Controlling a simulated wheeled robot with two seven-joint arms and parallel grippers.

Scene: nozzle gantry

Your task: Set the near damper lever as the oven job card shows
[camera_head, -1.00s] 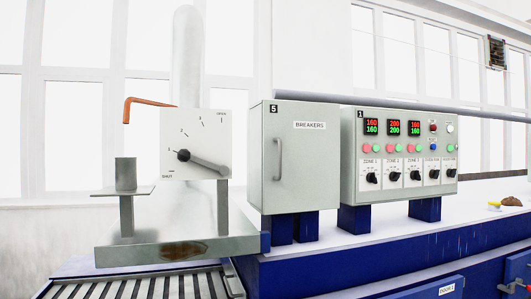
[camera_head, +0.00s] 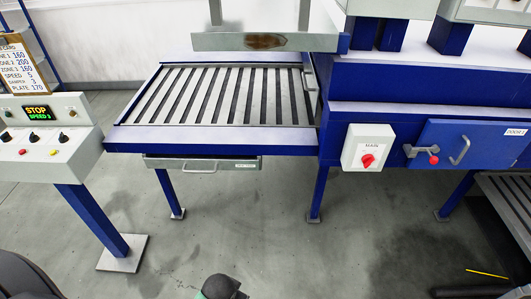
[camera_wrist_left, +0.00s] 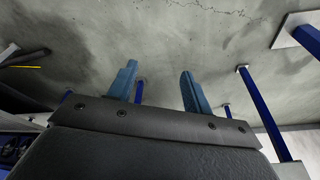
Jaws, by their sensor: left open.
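The oven job card (camera_head: 22,66) is on a clipboard at the far left of the head view, partly cut off. It lists zones 160, 200 and 160, speed 5, damper 3 and plate 170. The near damper lever and its dial are out of view above the head picture. My right gripper is not in view.
A slatted blue conveyor (camera_head: 140,138) stands below the damper base. A control console (camera_head: 45,165) reading STOP, SPEED 3 is at left. A white box with a red MAIN switch (camera_head: 367,160) and a blue door (camera_head: 480,145) are at right. The floor in front is open.

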